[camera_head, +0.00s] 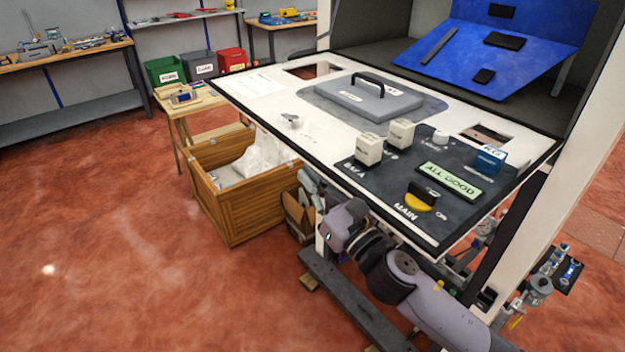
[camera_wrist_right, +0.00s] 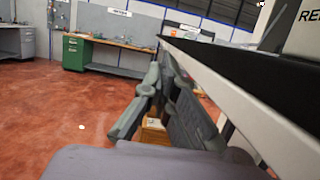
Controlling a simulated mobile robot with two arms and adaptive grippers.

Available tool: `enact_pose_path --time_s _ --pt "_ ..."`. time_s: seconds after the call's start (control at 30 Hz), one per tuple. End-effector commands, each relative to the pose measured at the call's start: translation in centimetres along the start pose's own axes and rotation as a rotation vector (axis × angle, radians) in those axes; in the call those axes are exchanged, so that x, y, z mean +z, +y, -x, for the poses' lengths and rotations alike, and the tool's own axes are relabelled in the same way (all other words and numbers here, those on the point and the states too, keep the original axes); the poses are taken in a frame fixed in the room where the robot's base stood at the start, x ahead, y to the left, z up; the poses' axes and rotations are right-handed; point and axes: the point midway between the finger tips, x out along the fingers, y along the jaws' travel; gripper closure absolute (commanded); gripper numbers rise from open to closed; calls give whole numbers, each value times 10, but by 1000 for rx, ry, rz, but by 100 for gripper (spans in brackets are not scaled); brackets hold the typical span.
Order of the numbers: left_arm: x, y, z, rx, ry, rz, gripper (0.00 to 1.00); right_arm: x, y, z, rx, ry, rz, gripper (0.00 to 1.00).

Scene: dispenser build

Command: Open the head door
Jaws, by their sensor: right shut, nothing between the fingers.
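A grey lid (camera_head: 350,99) with a black bar handle (camera_head: 372,84) lies flat and closed in the white and dark top panel (camera_head: 258,82) of the machine. I cannot tell whether this lid is the head door. A tilted blue board (camera_head: 463,40) stands behind it. My right gripper (camera_head: 308,190) is below the panel's front edge, apart from the lid and partly hidden by the panel and my arm. In the right wrist view its grey fingers (camera_wrist_right: 163,88) are beside the panel's long edge, with nothing held. My left gripper is out of view.
Two cream blocks (camera_head: 369,148), a yellow main knob (camera_head: 420,201), a green display (camera_head: 449,182) and a blue block (camera_head: 489,159) are on the panel. A wooden crate (camera_head: 240,198) stands below left. Red floor (camera_head: 90,230) is clear at left.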

Motion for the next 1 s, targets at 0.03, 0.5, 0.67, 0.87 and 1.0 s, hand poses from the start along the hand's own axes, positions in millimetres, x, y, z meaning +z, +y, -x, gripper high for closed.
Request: enact_pose_path --time_s 0.03,0.5,0.67,0.87,1.0 --pt "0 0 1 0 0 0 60 6 1 -1 1 -8 0 100" --pt "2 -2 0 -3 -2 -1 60 2 0 8 0 -5 1 100" --pt "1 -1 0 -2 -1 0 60 2 0 37 -1 -2 0 100" --pt "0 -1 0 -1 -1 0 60 1 0 80 -2 -2 -2 100" --pt "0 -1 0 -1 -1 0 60 2 -1 101 -2 -4 -2 100"
